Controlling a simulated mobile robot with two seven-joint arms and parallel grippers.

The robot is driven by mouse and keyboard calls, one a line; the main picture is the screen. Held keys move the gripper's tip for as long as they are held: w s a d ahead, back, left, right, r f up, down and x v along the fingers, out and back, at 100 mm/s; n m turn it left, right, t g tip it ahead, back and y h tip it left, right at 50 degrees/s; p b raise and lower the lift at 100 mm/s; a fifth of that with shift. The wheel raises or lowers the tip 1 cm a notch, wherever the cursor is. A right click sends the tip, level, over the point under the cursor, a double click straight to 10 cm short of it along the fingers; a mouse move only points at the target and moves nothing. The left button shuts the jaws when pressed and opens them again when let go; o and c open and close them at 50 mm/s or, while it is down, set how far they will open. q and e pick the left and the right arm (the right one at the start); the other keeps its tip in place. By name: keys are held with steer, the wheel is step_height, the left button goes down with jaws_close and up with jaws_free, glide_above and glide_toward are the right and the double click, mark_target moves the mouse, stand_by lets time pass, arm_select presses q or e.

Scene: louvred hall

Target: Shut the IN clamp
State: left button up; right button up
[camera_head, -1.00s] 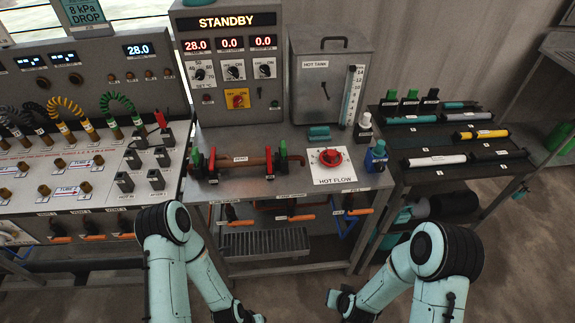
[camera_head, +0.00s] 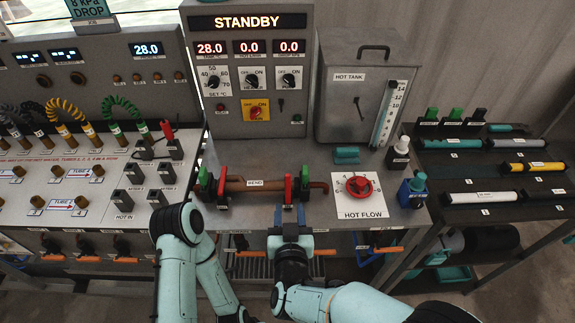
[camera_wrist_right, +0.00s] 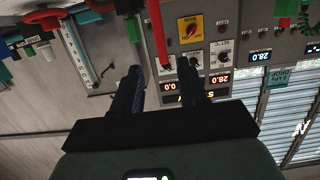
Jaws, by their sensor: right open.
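A brown pipe piece labelled BEND (camera_head: 259,184) lies across the middle bench. Clamps with upright red and green handles stand at both its ends: the left clamp pair (camera_head: 222,181) and the right clamp pair (camera_head: 304,181). I cannot read which one is marked IN. My right gripper (camera_head: 289,212) is open just in front of the upright right red handle (camera_head: 288,188). In the right wrist view this red handle (camera_wrist_right: 157,35) shows between and beyond the open fingers (camera_wrist_right: 162,72); contact cannot be told. My left arm is low; its gripper is out of view.
The red HOT FLOW knob (camera_head: 359,187) and a blue bottle-like item (camera_head: 413,188) stand to the right. The STANDBY panel (camera_head: 248,75) and hot tank (camera_head: 362,100) rise behind. Orange-handled valves (camera_head: 386,250) line the bench's underside. A rack of tubes (camera_head: 492,168) stands at far right.

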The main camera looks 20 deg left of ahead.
mark_target(288, 186)
steer(key=x, duration=0.7)
steer(key=shift+w+a+p, duration=0.15)
steer(key=shift+w+p, duration=0.2)
steer(key=shift+w, duration=0.05)
steer(key=shift+x, duration=1.15)
steer(key=shift+a+b, duration=0.1)
steer(key=shift+b, duration=0.2)
jaws_close()
stand_by(0.5)
